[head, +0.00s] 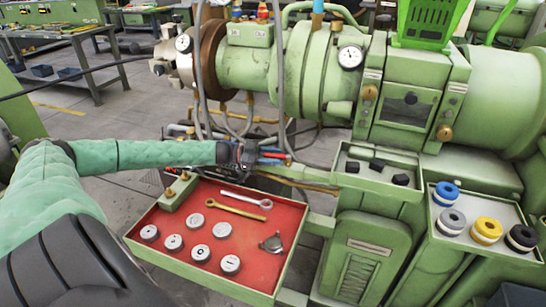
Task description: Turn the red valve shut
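My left arm, in a pale green sleeve, reaches in from the left. Its dark gripper (244,156) is at the front of the green machine, above the back edge of the red-lined tray. A small red part (274,155), possibly the red valve's handle, lies just right of the gripper, with a blue part beside it. The gripper is too small and dark to tell whether its fingers touch or hold the red part. Another red piece (263,12) sits on top of the machine. My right gripper is not in view.
The red-lined tray (190,262) below my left gripper holds several round metal pieces, two wrenches and a dark metal part. A green shelf (345,168) with black blocks juts out to the right. A grey tray (478,243) with coloured rings stands farther right. Hoses hang behind the gripper.

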